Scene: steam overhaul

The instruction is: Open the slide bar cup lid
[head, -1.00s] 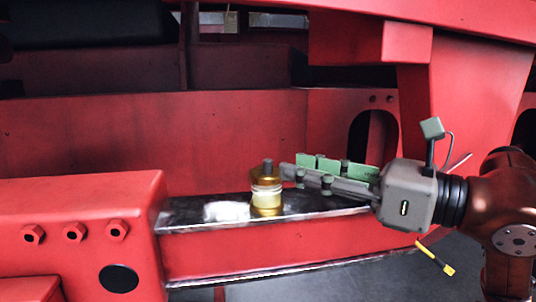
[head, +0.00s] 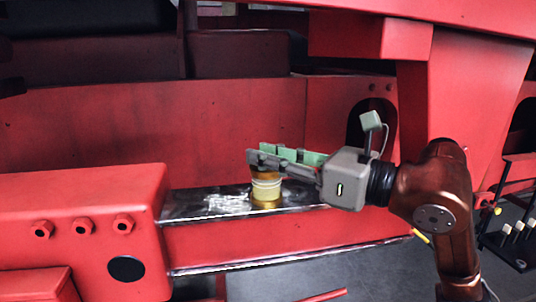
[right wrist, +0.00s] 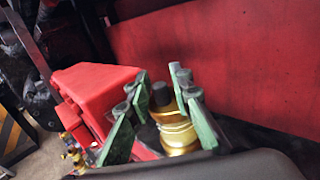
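The slide bar cup (head: 267,193) is a small brass cup with a pale band, upright on the slide bar (head: 215,203). In the right wrist view its golden body (right wrist: 176,134) and its lid with a dark knob (right wrist: 161,94) show between the fingers. My right gripper (head: 256,158) reaches in from the right at the height of the cup's top, hiding the knob in the head view. Its green-padded fingers (right wrist: 160,88) are apart, one on each side of the knob. I cannot tell whether the right-hand finger touches the lid. My left gripper is not in view.
A red block with hexagonal bolts (head: 83,226) stands left of the slide bar. A red wall (head: 200,140) rises close behind it. A red bracket (head: 470,95) stands behind my right arm. Grey floor (head: 350,275) is open in front.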

